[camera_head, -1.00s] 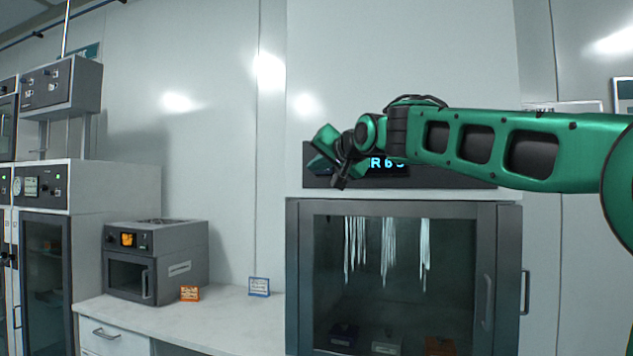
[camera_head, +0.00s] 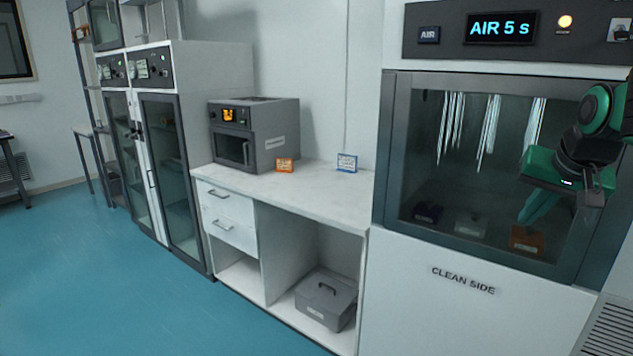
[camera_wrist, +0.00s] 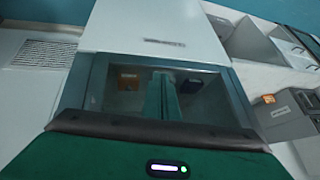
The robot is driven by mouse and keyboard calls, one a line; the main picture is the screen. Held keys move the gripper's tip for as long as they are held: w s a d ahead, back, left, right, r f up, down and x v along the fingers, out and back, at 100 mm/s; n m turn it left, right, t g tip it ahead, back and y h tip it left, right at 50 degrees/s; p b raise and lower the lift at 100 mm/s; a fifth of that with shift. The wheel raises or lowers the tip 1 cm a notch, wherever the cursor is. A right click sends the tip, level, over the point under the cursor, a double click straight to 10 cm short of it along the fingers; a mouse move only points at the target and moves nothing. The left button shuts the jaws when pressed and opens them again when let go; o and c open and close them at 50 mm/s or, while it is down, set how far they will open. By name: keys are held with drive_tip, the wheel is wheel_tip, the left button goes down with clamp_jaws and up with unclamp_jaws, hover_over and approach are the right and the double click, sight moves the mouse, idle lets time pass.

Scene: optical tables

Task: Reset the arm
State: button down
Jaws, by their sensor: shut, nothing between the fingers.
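My green and black arm comes in at the right edge of the head view. My gripper (camera_head: 530,212) hangs in front of the glass door of the air shower cabinet (camera_head: 392,150), pointing down and to the left. In the wrist view its two green fingers (camera_wrist: 160,95) lie close together, shut, with nothing held. Whether the fingertips touch the glass cannot be told.
The cabinet shows "AIR 5 s" on its display (camera_head: 502,28). Behind the glass are an orange box (camera_head: 527,238) and other small boxes. To the left stand a counter (camera_head: 300,190) with a grey oven (camera_head: 272,145), then tall glass-door cabinets (camera_head: 160,170). Blue floor (camera_head: 100,290) is clear.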

drive_tip(key=s+f+g, duration=0.2)
drive_tip(key=s+f, duration=0.3)
drive_tip(key=s, duration=0.3)
drive_tip(key=s+f+g+y, duration=0.1)
drive_tip(key=s+f+g, duration=0.1)
drive_tip(key=s+f, duration=0.4)
drive_tip(key=s+f+g, duration=0.2)
drive_tip(key=s+f, duration=0.4)
drive_tip(key=s, duration=0.5)
drive_tip(key=shift+s+a+g+y, duration=0.25)
drive_tip(key=shift+a+g+y, duration=0.05)
drive_tip(key=shift+a+y, duration=0.1)
drive_tip(key=shift+w, duration=0.15)
drive_tip(key=shift+w+f, duration=0.15)
drive_tip(key=shift+w, duration=0.35)
